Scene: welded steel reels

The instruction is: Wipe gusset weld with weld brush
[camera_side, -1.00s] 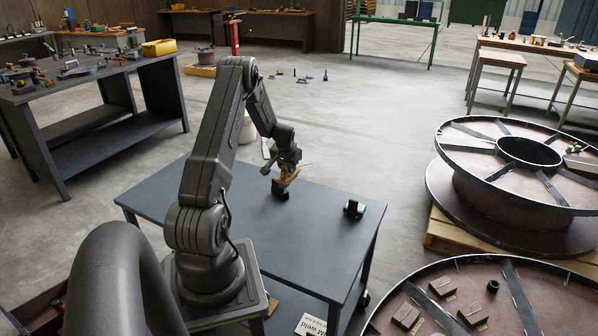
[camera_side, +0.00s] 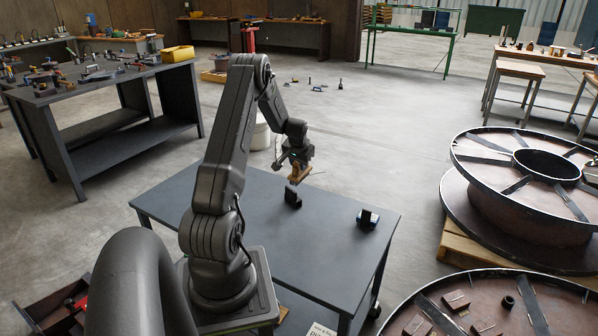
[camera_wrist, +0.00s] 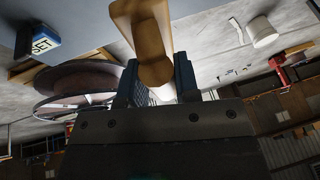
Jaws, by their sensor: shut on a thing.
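My gripper (camera_side: 301,163) hangs above the dark grey table in the side view, shut on the weld brush. The brush's wooden handle (camera_side: 297,176) shows just below the fingers. In the wrist view the handle (camera_wrist: 145,28) lies between the two dark fingers (camera_wrist: 156,80). The bristles are not clear in either view. Two steel reels stand apart from my gripper at the right: a rear one (camera_side: 473,158) with radial plates around its hub and a nearer one (camera_side: 440,300). I cannot tell which plate joint is the gusset weld.
A small black piece (camera_side: 293,197) stands on the table (camera_side: 240,195) below the brush. A blue and black block (camera_side: 367,219) sits near the table's right edge. The rear reel rests on a wooden pallet (camera_side: 470,246).

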